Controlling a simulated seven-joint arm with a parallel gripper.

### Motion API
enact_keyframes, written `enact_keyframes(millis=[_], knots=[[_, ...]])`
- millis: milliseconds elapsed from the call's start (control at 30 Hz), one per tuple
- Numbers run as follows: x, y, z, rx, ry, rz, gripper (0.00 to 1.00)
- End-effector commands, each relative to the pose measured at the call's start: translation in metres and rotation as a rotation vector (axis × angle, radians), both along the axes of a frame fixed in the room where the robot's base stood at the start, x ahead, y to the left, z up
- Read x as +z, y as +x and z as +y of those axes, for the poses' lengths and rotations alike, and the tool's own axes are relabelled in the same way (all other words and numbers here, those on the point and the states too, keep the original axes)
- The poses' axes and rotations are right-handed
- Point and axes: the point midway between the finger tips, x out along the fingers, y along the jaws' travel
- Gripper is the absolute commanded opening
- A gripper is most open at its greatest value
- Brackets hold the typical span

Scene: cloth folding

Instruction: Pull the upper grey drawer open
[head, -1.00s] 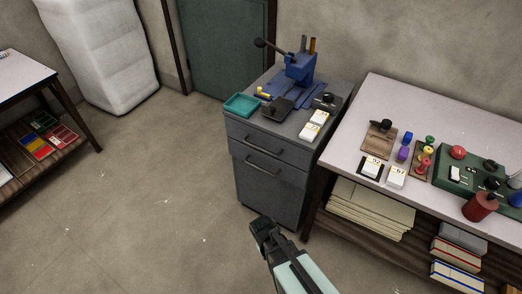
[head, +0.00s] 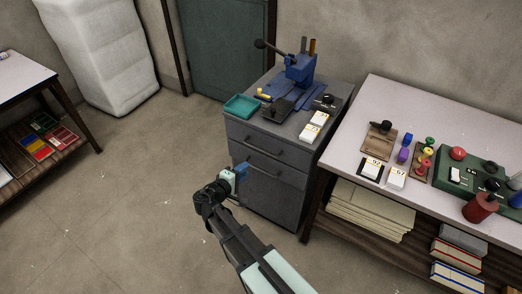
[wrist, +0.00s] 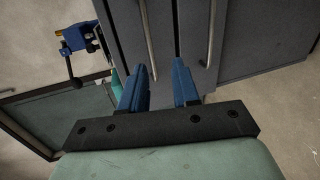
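The grey cabinet's upper drawer (head: 244,134) is shut, flush with the front. Its dark bar handle (head: 265,149) is clear in the head view. In the wrist view this handle (wrist: 149,45) runs down the picture, and its lower end lies between my two fingers. My gripper (head: 241,172) is in front of the cabinet's left side, near the lower handle in the picture. Its blue fingers (wrist: 158,78) are apart with nothing held. The right finger overlaps the front near the seam between the drawers. I cannot tell the exact gap to the handle.
The lower front has a similar handle (head: 262,170), also in the wrist view (wrist: 215,35). A blue press (head: 298,72), teal tray (head: 241,106) and white cards (head: 313,125) sit on the cabinet. A table (head: 380,100) stands close at right.

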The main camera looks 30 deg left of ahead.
Motion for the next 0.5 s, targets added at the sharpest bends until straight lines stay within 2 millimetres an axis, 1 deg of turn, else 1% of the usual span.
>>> enact_keyframes(millis=[33,133,233,333,500], knots=[[0.006,0.002,0.002,0.011,0.002,-0.029,0.31],[0.014,0.003,0.006,0.029,0.018,-0.071,0.31],[0.013,0.005,0.007,0.025,0.051,-0.068,0.31],[0.011,0.01,0.007,0.021,0.06,-0.067,0.31],[0.006,0.032,0.007,0.019,0.059,-0.066,0.31]])
